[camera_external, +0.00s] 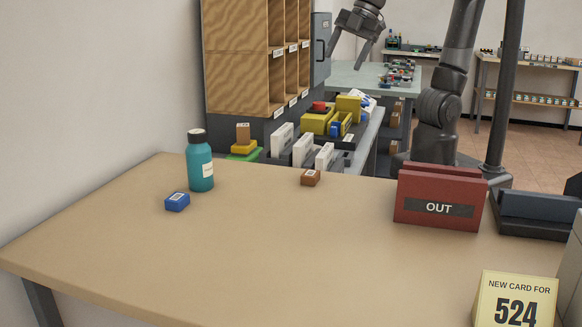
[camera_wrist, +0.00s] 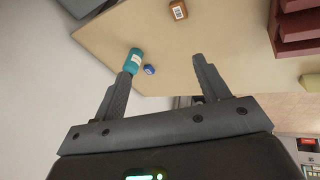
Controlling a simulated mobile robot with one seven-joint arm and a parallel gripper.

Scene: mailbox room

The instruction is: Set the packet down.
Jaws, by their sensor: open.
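My gripper (camera_external: 349,48) is open and empty, raised high beyond the table's far edge in the external view. In the wrist view its two fingers (camera_wrist: 163,66) stand wide apart with nothing held. A small blue packet (camera_external: 177,202) with a pale label lies on the tan table (camera_external: 270,260), in front of a teal bottle. It also shows, small and far off, between the fingers in the wrist view (camera_wrist: 149,70). A small brown box (camera_external: 310,178) with a white label sits near the far edge. I cannot tell which of the two is the packet meant.
The teal bottle (camera_external: 201,165) stands upright beside the blue packet. A red OUT holder (camera_external: 438,197), a dark tray (camera_external: 538,213) and a yellow 524 card (camera_external: 515,300) are at the right. Wooden pigeonholes (camera_external: 236,60) rise behind. The table's middle is clear.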

